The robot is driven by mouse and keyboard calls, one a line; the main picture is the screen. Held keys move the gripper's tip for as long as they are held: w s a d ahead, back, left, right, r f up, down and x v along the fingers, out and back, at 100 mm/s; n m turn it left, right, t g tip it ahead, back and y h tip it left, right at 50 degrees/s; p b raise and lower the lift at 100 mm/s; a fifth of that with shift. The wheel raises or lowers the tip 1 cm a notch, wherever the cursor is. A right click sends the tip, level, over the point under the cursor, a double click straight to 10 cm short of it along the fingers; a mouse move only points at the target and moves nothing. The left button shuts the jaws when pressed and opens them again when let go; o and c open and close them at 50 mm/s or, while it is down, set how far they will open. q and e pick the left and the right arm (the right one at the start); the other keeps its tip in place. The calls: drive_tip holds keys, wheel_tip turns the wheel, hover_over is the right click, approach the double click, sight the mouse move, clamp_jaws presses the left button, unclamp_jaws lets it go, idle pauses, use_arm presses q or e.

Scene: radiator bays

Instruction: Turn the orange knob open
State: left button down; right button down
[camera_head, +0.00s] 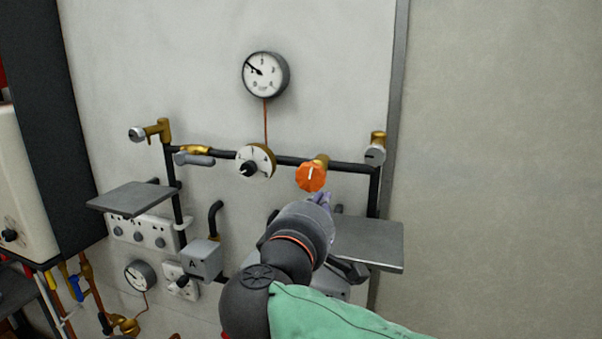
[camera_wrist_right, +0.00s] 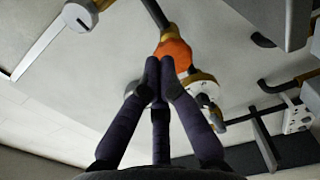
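The orange knob (camera_head: 310,177) sits on a brass valve on the dark horizontal pipe, with a white mark running nearly upright on its face. It also shows in the wrist view (camera_wrist_right: 177,50), partly hidden behind the fingertips. My right gripper (camera_head: 322,198) is just below and slightly right of the knob in the head view. In the wrist view, the dark fingers of this gripper (camera_wrist_right: 160,64) come together at their tips in front of the knob, with nothing seen between them. I cannot tell whether the tips touch the knob. My left gripper is not in view.
A white dial (camera_head: 255,162) with a black knob is left of the orange knob. A round gauge (camera_head: 265,75) is above. A grey shelf (camera_head: 368,241) juts out right of my right gripper, another (camera_head: 133,199) at left. The wall at right is bare.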

sight(311, 176)
drive_tip(key=p+x, duration=0.1)
drive_tip(key=x, duration=0.2)
drive_tip(key=shift+w+d, duration=0.15)
drive_tip(key=shift+w, duration=0.2)
drive_tip(key=shift+x, duration=0.85)
drive_tip(key=shift+w+d+f, duration=0.1)
drive_tip(key=shift+w+d, duration=0.05)
drive_tip(key=shift+w, duration=0.5)
drive_tip(key=shift+b, duration=1.1)
